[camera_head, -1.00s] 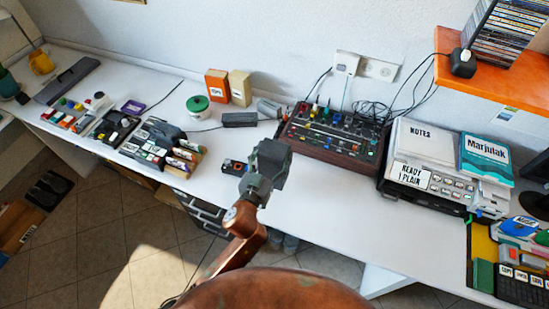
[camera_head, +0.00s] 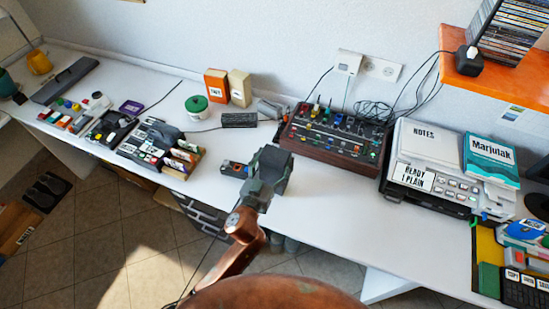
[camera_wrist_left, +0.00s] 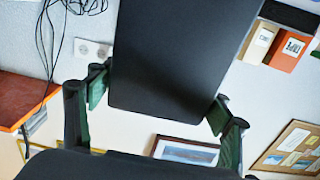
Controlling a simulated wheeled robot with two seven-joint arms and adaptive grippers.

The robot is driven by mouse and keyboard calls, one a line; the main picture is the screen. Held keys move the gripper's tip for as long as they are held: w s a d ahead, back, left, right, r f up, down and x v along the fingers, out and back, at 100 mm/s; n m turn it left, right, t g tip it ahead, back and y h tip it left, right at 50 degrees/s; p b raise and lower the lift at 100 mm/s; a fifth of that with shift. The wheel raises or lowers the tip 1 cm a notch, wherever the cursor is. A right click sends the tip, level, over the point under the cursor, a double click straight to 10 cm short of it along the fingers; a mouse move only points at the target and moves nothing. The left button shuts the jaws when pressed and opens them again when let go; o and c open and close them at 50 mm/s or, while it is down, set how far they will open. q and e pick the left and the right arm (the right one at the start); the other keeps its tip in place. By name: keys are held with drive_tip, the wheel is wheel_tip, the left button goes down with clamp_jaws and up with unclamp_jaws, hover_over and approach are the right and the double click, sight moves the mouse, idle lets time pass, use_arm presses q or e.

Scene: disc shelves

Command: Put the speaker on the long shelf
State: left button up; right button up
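My left gripper (camera_head: 262,186) is over the front part of the white desk, in front of the mixer. In the wrist view its two green-padded fingers (camera_wrist_left: 158,100) stand on either side of a plain dark box (camera_wrist_left: 180,55), which I take to be the speaker, and appear shut on it. The box also shows in the head view (camera_head: 272,165) as a dark grey block at the gripper's end. An orange shelf (camera_head: 462,82) is on the wall at upper right; I cannot tell whether it is the long shelf. My right gripper is not in view.
A rack of discs (camera_head: 505,35) and a black plug (camera_head: 467,60) are on the orange shelf. A small black-and-orange device (camera_head: 234,169) lies left of the gripper.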

use_arm(q)
drive_tip(key=shift+o, duration=1.4)
